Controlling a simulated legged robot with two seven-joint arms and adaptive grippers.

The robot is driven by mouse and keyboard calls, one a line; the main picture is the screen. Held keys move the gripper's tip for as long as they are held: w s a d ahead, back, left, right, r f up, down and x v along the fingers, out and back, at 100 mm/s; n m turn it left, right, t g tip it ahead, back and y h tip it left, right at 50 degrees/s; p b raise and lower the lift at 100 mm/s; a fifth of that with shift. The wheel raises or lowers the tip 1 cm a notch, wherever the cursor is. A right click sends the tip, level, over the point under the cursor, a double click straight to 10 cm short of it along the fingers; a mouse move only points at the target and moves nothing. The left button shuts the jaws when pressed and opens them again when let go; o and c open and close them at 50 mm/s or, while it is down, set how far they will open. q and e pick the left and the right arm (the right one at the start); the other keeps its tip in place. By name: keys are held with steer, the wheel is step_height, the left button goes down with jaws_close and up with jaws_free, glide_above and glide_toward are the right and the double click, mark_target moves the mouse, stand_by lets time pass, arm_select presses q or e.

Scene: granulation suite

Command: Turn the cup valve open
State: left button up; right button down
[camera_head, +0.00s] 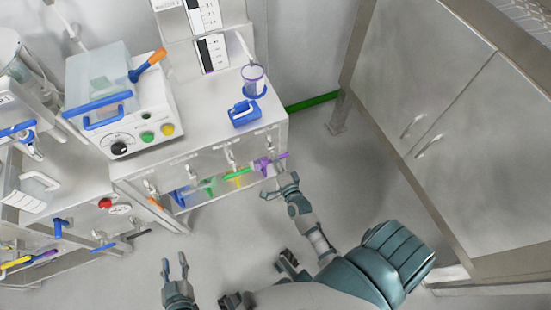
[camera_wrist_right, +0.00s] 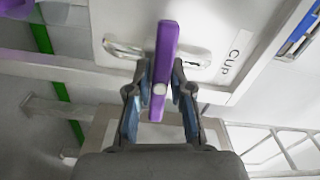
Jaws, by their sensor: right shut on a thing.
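The cup valve has a purple handle (camera_head: 262,165) at the right end of the row of valves on the bench's front. In the right wrist view the purple handle (camera_wrist_right: 166,45) stands nearly upright in the picture, in front of a pale panel lettered "CUP" (camera_wrist_right: 234,57). My right gripper (camera_wrist_right: 162,72) has a finger on each side of the handle and is shut on it. In the head view my right gripper (camera_head: 278,180) is just below the valve, and the exact contact is too small to see. My left gripper (camera_head: 175,262) is open and empty, low in the picture, away from the bench.
Green (camera_head: 237,173) and other coloured valve handles sit left of the purple one. A metal cabinet (camera_head: 450,130) stands right; the floor between is clear.

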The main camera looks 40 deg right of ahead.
steer(key=shift+s+a+f, duration=0.1)
steer(key=shift+s+f, duration=0.05)
steer(key=shift+f, duration=0.3)
stand_by(0.3)
steer(key=c, duration=1.2)
jaws_free()
steer(key=shift+o, duration=0.8)
steer(key=shift+r, duration=0.2)
steer(key=v, duration=1.1)
steer(key=shift+s, duration=0.35)
steer(key=shift+f, duration=0.1)
